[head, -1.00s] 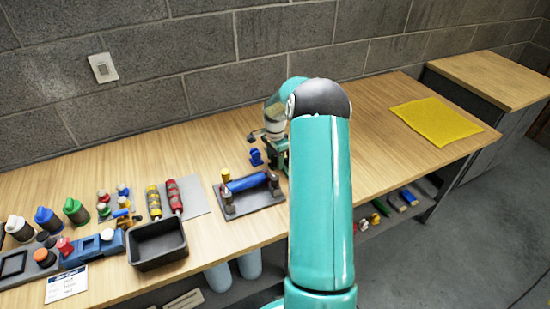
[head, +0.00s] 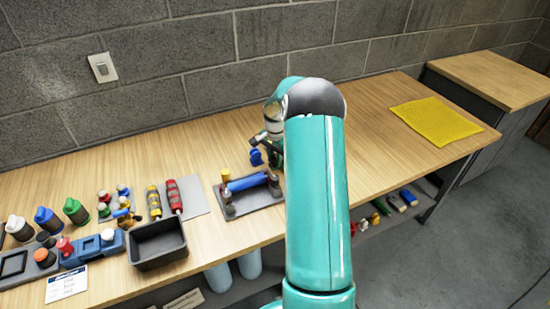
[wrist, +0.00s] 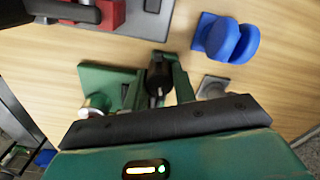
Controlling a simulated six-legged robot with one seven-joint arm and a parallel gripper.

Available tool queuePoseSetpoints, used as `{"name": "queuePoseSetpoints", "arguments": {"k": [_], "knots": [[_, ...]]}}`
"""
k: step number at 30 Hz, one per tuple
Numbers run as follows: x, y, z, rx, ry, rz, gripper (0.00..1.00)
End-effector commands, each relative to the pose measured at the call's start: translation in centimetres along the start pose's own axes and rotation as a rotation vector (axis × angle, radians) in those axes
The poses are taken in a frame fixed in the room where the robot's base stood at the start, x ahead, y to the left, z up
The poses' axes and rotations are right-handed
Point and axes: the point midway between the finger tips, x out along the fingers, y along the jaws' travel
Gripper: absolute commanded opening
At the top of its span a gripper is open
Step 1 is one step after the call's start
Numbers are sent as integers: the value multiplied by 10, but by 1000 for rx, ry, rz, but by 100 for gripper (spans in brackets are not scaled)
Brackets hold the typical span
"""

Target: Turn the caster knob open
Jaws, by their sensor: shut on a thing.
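In the wrist view my gripper (wrist: 158,88) reaches out from its dark crossbar, with its two green fingers on either side of a dark rounded knob (wrist: 157,76). It is shut on this knob. A flat green plate (wrist: 98,82) lies just left of the fingers, and I cannot tell whether the knob is joined to it. In the head view my own arm hides the knob and most of the gripper.
A blue two-lobed piece (wrist: 224,38) stands right of the gripper; it also shows in the head view (head: 256,157). A dark fixture with a blue roller (head: 247,182) is to the left. A black bin (head: 157,244) and bottles lie further left. A yellow mat (head: 437,121) lies right.

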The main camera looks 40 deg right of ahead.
Motion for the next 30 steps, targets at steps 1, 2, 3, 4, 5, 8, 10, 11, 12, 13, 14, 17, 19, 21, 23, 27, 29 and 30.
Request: {"name": "queuePoseSetpoints", "arguments": {"k": [1,2,3,4,5,8,10,11,12,13,14,17,19,21,23,27,29,30], "knots": [[0,0,0,-42,0,0,4],[0,0,0,-69,0,0,4],[0,0,0,-107,0,0,4],[0,0,0,-136,0,0,4],[0,-1,0,-164,0,0,4],[0,-1,0,-261,0,0,4],[0,-1,0,-326,-1,0,4],[0,-1,0,-355,-1,0,4],[0,-1,0,-392,-1,-1,4],[0,-1,0,-421,-2,-1,4],[0,-1,0,-449,-2,-1,4],[0,-1,0,-544,-2,0,4],[0,-1,0,-610,-2,0,4],[0,-1,0,-677,-2,0,4],[0,-1,0,-734,-2,0,4],[0,-1,0,-867,-3,0,4],[0,-1,0,-922,-3,0,4],[0,-1,0,-959,-3,0,4]]}}
